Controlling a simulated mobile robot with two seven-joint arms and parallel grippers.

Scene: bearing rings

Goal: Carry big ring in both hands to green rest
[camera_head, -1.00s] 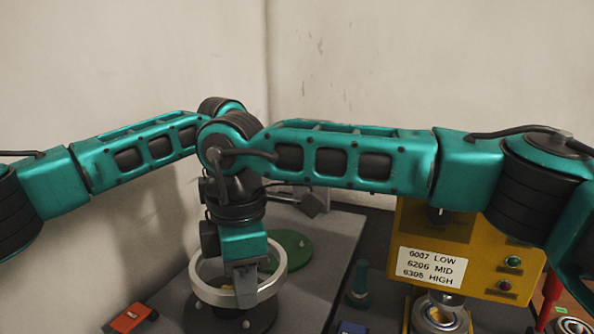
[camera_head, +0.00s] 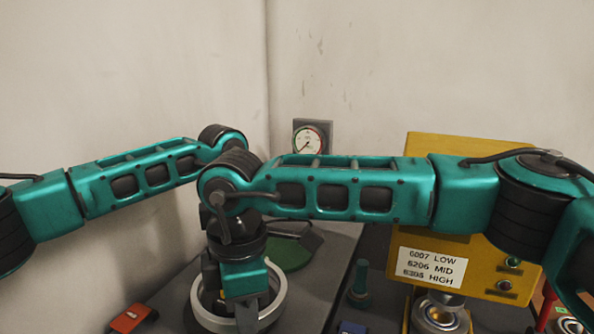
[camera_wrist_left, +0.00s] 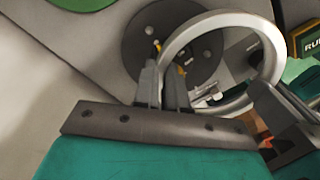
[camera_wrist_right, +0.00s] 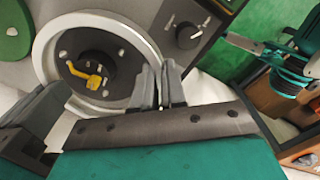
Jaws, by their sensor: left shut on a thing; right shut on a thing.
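The big ring (camera_head: 281,300) is pale metal and stands out over a dark round base (camera_wrist_right: 122,75) with a yellow lever. My right gripper (camera_head: 246,318) is shut on its rim, which shows between the fingers in the right wrist view (camera_wrist_right: 158,82). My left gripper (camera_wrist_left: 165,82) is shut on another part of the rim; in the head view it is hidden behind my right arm. The gap between ring and base cannot be judged. The green rest (camera_head: 291,256) is a flat disc behind the ring, partly covered by my arm; it shows at the left edge in the right wrist view (camera_wrist_right: 12,32).
A yellow machine (camera_head: 470,262) with a white label stands at the right, with bearings before it. A teal-dark peg (camera_head: 359,282) stands between it and the ring. An orange item (camera_head: 131,318) lies at the left front. A gauge (camera_head: 311,138) is at the back.

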